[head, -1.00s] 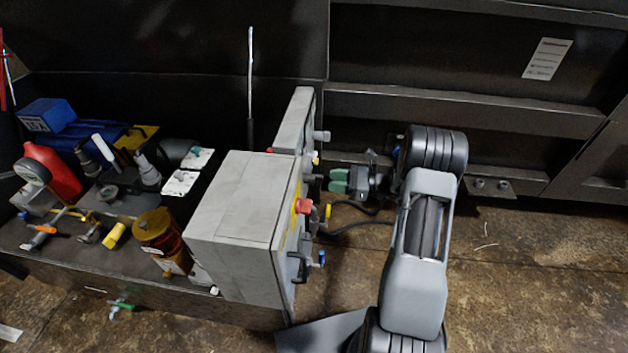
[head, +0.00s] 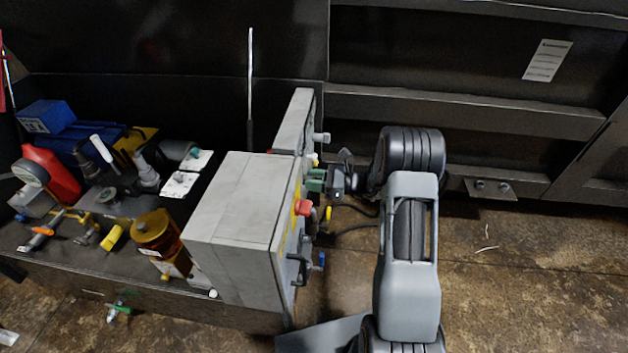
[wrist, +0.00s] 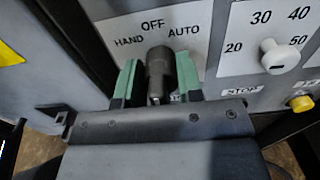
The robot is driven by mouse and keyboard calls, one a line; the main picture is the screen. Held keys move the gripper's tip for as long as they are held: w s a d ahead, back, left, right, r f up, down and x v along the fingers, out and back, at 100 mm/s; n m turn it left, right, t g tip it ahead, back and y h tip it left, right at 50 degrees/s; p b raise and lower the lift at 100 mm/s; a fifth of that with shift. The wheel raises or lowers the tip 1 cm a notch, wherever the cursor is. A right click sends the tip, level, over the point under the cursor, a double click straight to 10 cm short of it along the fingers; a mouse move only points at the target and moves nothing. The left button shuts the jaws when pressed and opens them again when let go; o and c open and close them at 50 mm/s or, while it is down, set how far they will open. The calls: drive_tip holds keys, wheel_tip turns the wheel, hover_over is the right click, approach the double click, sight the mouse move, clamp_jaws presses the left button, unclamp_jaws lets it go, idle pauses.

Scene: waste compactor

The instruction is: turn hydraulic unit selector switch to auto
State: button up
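The selector switch (wrist: 160,74) is a dark knob on a white plate marked HAND, OFF and AUTO in the wrist view. Which label it points to is hard to tell; it looks roughly upright below OFF. My gripper (wrist: 158,82) has green-tipped fingers, one on each side of the knob. A gap shows between the left finger and the knob; the right finger is very near it, and contact cannot be told. In the head view my gripper (head: 316,181) is at the right face of the grey control box (head: 232,205), where the knob itself is hidden.
A white dial (wrist: 281,57) with numbers and a yellow button (wrist: 302,103) are right of the switch. A red button (head: 303,208) and a blue-tipped part (head: 321,260) stick out from the box face. Open floor (head: 530,270) lies to the right.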

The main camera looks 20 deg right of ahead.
drive_tip(key=c, duration=0.4)
drive_tip(key=shift+o, duration=0.2)
drive_tip(key=m+p, duration=0.1)
drive_tip(key=p, duration=0.1)
drive_tip(key=shift+r+m+p, duration=0.2)
drive_tip(key=shift+m+p, duration=0.2)
drive_tip(key=m+p, duration=0.4)
drive_tip(key=shift+w+f+m+p, duration=0.1)
drive_tip(key=shift+f+m+p, duration=0.05)
drive_tip(key=shift+m+p, duration=0.5)
drive_tip(key=shift+f+m+p, duration=0.15)
drive_tip(key=shift+m+p, duration=0.25)
drive_tip(key=shift+m, duration=0.45)
drive_tip(key=o, duration=0.6)
drive_tip(key=shift+c, duration=0.2)
